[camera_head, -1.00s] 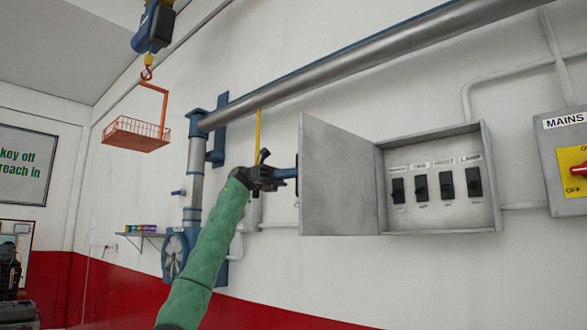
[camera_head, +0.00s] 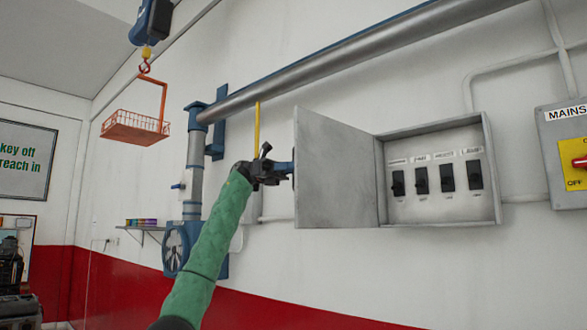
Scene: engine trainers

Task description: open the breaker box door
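The grey breaker box (camera_head: 440,131) is on the white wall at the right of the view. Its door (camera_head: 337,170) stands swung open to the left, hinged at the box's left side. Several black switches show inside, among them one black switch (camera_head: 447,178). My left gripper (camera_head: 288,171), on a green-sleeved arm, is at the door's free left edge. Its fingertips meet or pass behind that edge, so I cannot tell whether they grip anything there. My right gripper is not in view.
A mains switch panel (camera_head: 549,150) with a yellow plate is right of the box. A thick metal pipe (camera_head: 350,65) runs above. An orange basket (camera_head: 135,128) hangs from a hoist hook at the left. A small shelf (camera_head: 141,228) is on the wall.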

